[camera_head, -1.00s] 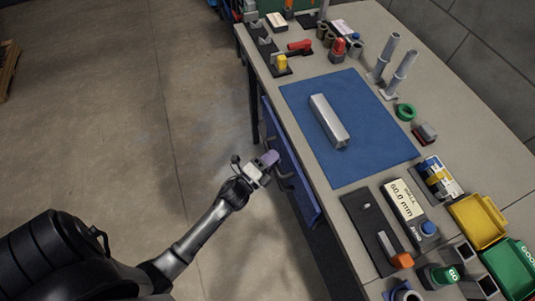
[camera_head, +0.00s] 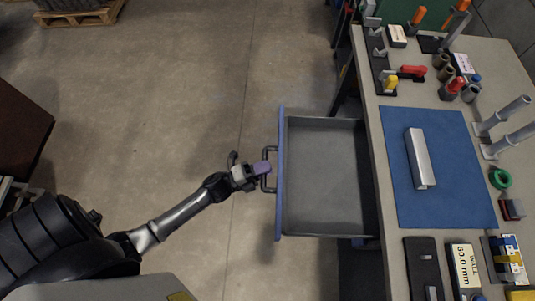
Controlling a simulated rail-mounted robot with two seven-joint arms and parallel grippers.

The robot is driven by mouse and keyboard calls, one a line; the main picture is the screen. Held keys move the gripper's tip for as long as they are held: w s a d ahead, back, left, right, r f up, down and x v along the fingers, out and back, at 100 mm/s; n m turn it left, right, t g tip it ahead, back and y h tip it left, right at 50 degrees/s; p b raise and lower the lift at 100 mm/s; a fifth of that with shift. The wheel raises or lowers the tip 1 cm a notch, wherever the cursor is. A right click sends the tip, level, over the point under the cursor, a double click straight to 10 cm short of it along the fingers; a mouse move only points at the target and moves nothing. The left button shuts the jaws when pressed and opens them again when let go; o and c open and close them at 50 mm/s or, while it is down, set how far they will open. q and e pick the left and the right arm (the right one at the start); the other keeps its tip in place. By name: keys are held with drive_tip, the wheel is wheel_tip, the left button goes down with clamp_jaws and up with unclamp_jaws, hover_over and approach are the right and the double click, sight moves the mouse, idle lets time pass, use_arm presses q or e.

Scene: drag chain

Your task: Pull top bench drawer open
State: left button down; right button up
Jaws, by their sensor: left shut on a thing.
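The top bench drawer (camera_head: 325,180) stands pulled out from the bench, with its grey, empty inside showing. Its blue front panel (camera_head: 280,172) faces left, and a dark bar handle (camera_head: 268,170) sticks out from it. My left gripper (camera_head: 263,169) is at this handle, shut on it; the fingertips partly hide the grip. My right gripper is not in view.
The workbench (camera_head: 376,125) carries a blue mat (camera_head: 460,150) with a metal bar (camera_head: 420,158) on it. Several tools and fixtures stand around the mat. The floor (camera_head: 190,90) left of the drawer is clear. A wooden pallet (camera_head: 85,17) lies at the far left.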

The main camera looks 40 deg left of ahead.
use_arm(q)
drive_tip(key=shift+s+a, duration=0.25)
drive_tip(key=shift+a, duration=0.05)
drive_tip(key=c, duration=1.1)
unclamp_jaws()
drive_tip(key=v, duration=1.4)
drive_tip(key=shift+w, duration=0.1)
